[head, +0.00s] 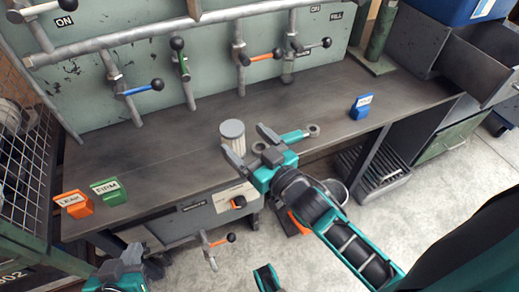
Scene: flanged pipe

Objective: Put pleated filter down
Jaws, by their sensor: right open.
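The pleated filter (232,132) is a pale, ribbed cylinder with a grey top cap. It stands upright at the workbench (165,157), near its front edge. My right gripper (248,144) is open, with one finger in front of the filter's lower part and the other to its right. The filter's base is partly hidden by the near finger, so contact with the bench or finger cannot be told. My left gripper (121,264) is low at the bottom left, in front of the bench and away from the filter; its jaw opening is unclear.
A teal-handled tool (294,137) lies right of the filter. Orange (74,204) and green (110,190) labelled blocks stand at the bench's left end, a blue one (362,106) at the right. Pipes with valve handles line the back (150,40). The bench middle is clear.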

